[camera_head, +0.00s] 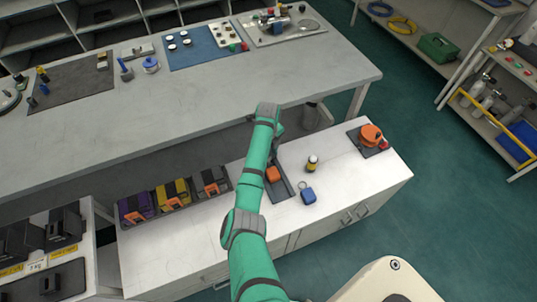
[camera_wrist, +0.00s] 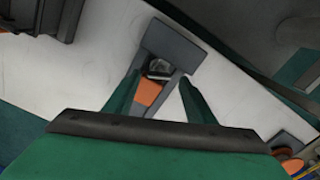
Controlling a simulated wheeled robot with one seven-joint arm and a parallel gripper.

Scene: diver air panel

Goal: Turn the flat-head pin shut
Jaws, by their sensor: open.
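My gripper (camera_wrist: 160,78) is open, its two green fingers apart in the wrist view. Between and beyond them are an orange part (camera_wrist: 149,92) and a small dark metallic piece (camera_wrist: 158,67) on a grey mount (camera_wrist: 170,44). I cannot tell whether the fingers touch either part. In the head view the orange part (camera_head: 273,174) sits on a dark grey mount (camera_head: 284,189) on the white counter, and my arm hides much of the gripper. I cannot make out which small part is the flat-head pin.
On the white counter (camera_head: 350,205), a blue item with a ring (camera_head: 308,196) and a small yellow-black bottle (camera_head: 312,163) stand right of the mount. An orange device (camera_head: 370,135) is farther right. A rack of coloured packs (camera_head: 173,194) is left. A long grey bench (camera_head: 225,90) lies behind.

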